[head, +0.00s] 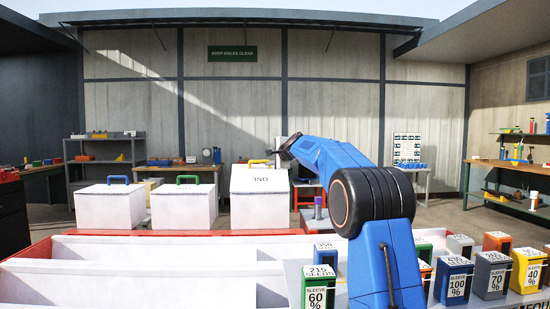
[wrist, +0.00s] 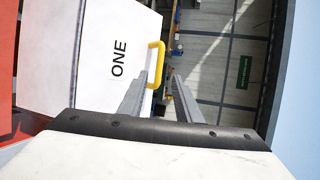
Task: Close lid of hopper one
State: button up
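Hopper one (head: 258,210) is the rightmost of three white boxes in the head view. Its lid (head: 245,184), marked ONE, stands tilted up, higher than the flat lids beside it. A yellow handle (head: 258,162) sits on the lid's upper far edge. In the wrist view the lid (wrist: 100,75) shows its ONE lettering and the yellow handle (wrist: 157,55) close up. My gripper (wrist: 164,82) is open, its two fingers apart. The handle's lower end lies near the fingertips, closer to the left finger; contact is unclear. In the head view my gripper (head: 284,152) is beside the lid's upper right.
A white, red-edged planter (head: 170,252) fills the foreground. Several labelled sleeve boxes (head: 453,281) stand front right. Shelves and benches line the walls.

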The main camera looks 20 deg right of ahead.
jog(key=shift+v, duration=3)
jog(key=shift+c, duration=0.3)
